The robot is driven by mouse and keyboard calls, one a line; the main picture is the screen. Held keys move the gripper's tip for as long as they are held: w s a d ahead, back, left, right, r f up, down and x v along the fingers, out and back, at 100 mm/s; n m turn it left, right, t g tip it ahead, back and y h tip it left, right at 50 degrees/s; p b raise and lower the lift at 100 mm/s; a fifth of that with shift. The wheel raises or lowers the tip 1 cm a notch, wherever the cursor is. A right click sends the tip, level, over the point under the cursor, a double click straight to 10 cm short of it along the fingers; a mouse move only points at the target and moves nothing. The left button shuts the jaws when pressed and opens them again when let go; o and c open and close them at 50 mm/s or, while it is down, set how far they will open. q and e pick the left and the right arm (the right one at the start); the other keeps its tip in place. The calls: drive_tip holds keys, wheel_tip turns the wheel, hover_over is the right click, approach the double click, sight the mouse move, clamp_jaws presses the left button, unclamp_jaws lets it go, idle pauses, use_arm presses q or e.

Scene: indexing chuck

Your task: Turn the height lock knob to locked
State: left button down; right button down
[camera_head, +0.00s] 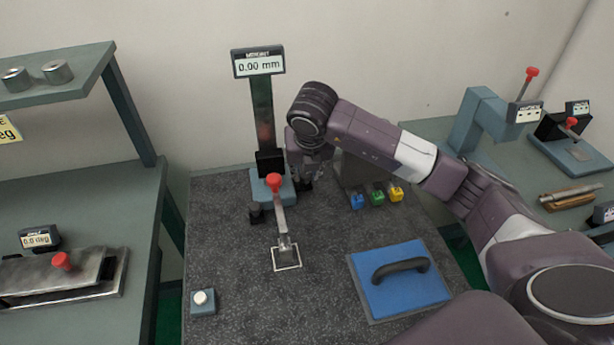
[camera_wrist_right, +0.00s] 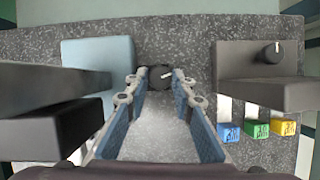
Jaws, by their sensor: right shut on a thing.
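The height gauge (camera_head: 264,115) stands at the back of the granite plate, with a blue base (camera_head: 262,184) and a display reading 0.00 mm. A black knob (camera_wrist_right: 158,80) with a white pointer mark sits beside the blue base, which shows at the left of the wrist view (camera_wrist_right: 100,52). My right gripper (camera_wrist_right: 163,78) reaches down with its fingertips on either side of this knob, shut on it. In the head view the right gripper (camera_head: 307,178) partly hides the knob. The white mark points roughly right in the wrist view. My left gripper is not in view.
A grey box (camera_wrist_right: 262,72) with a dial and blue, green and yellow tags (camera_head: 377,197) is to the right. A blue plate with a handle (camera_head: 400,283) lies in front.

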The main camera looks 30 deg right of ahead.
drive_tip(key=shift+w+m+h+b, duration=0.1)
drive_tip(key=shift+m+h+b, duration=0.25)
drive_tip(key=shift+m, duration=0.55)
drive_tip(key=shift+r, duration=0.1)
drive_tip(key=c, duration=1.7)
unclamp_jaws()
drive_tip(key=shift+o, duration=0.2)
drive_tip(key=shift+a, duration=0.1)
drive_tip(key=v, duration=0.8)
